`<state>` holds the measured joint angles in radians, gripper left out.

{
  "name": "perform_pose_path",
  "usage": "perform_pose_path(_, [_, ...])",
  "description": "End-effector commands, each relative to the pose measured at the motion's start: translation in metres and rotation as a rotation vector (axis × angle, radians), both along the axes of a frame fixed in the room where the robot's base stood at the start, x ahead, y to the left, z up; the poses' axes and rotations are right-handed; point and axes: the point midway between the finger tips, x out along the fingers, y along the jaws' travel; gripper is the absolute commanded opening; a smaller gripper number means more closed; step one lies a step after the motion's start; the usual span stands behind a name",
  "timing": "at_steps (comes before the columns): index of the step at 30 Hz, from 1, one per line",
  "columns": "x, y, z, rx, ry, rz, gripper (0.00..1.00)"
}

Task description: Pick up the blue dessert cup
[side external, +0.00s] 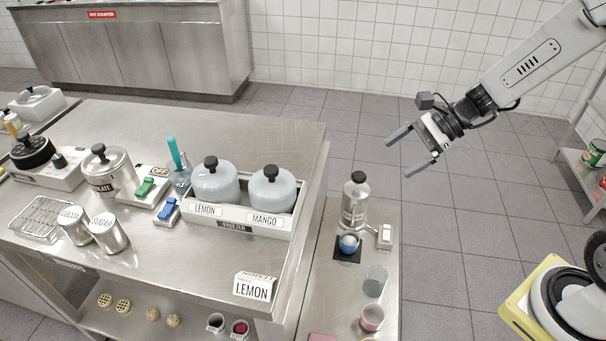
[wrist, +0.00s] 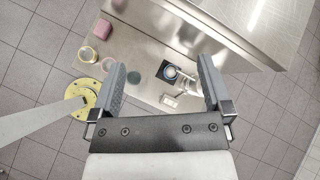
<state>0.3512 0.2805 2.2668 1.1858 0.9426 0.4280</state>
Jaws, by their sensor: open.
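The blue dessert cup (side external: 347,248) stands on a small black square mat (side external: 341,256) on the lower steel side table. A round whitish ball sits in the cup. My gripper (side external: 398,157) is open and empty, well above and to the right of the cup in the side external view. In the wrist view the cup (wrist: 171,75) shows far below, between my two fingers (wrist: 161,66), a little right of the middle. Nothing touches the cup except the mat beneath it.
A clear glass (side external: 375,281) and a pink cup (side external: 371,319) stand nearer the front. The taller counter (side external: 290,262) with lidded tubs (side external: 271,190) borders the left.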

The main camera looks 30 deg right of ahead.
Motion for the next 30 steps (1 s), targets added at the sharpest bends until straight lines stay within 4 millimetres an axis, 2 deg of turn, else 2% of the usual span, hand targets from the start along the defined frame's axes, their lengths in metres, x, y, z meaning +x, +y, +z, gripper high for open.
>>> perform_pose_path(6, [0.038,-0.028,0.006,0.256,0.047,-0.304,1.00])
perform_pose_path(12, [0.064,-0.058,0.007,0.451,0.060,-0.521,1.00])
perform_pose_path(30, [0.062,-0.054,-0.140,0.438,0.062,-0.506,1.00])
